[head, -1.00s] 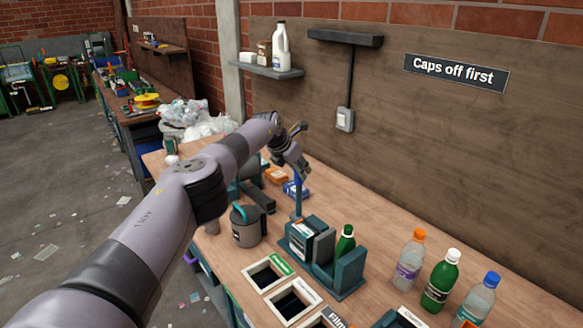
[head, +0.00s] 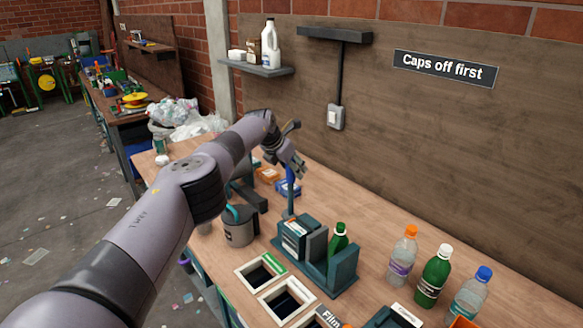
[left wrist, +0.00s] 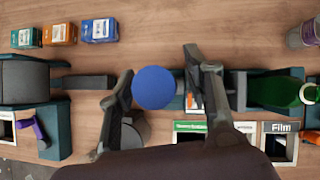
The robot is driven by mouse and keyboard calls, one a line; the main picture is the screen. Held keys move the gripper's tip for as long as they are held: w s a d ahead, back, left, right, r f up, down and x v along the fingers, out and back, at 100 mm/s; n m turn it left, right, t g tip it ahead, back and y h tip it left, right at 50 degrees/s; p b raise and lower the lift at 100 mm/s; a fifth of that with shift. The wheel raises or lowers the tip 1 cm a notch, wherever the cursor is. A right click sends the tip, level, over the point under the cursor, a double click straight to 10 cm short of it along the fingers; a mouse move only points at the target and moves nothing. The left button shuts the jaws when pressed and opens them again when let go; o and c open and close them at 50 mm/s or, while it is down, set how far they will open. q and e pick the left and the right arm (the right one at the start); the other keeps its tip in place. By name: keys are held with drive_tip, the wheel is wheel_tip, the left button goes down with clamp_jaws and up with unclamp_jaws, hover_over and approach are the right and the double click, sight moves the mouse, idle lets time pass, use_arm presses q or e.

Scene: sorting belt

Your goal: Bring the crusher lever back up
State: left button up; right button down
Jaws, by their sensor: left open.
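The crusher (head: 345,277) is a teal frame with grey jaws on the bench, with a green bottle (head: 339,241) lying or leaning in it. Its lever (head: 291,196) is a thin blue-teal post standing up at the crusher's left end. The lever's round blue knob (left wrist: 153,87) shows in the left wrist view. My left gripper (head: 296,170) is over the lever's top, pointing down. In the left wrist view the left gripper (left wrist: 158,75) is open, one finger on each side of the knob, with gaps visible. The right gripper is not in view.
A grey pot (head: 240,227) stands left of the crusher. Bins (head: 262,272) are set in the bench's front. Several capped bottles (head: 434,275) stand to the right. Small boxes (left wrist: 60,34) lie behind. Bench between crusher and wall is clear.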

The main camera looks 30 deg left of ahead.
use_arm(q)
drive_tip(key=shift+s+r, duration=0.1)
drive_tip(key=shift+s, duration=0.05)
drive_tip(key=shift+a, duration=0.1)
drive_tip(key=shift+s+a+r, duration=0.1)
drive_tip(key=shift+s+r, duration=0.15)
drive_tip(key=shift+r, duration=0.4)
drive_tip(key=v, duration=1)
drive_tip(key=shift+s, duration=0.35)
drive_tip(key=shift+r, duration=0.1)
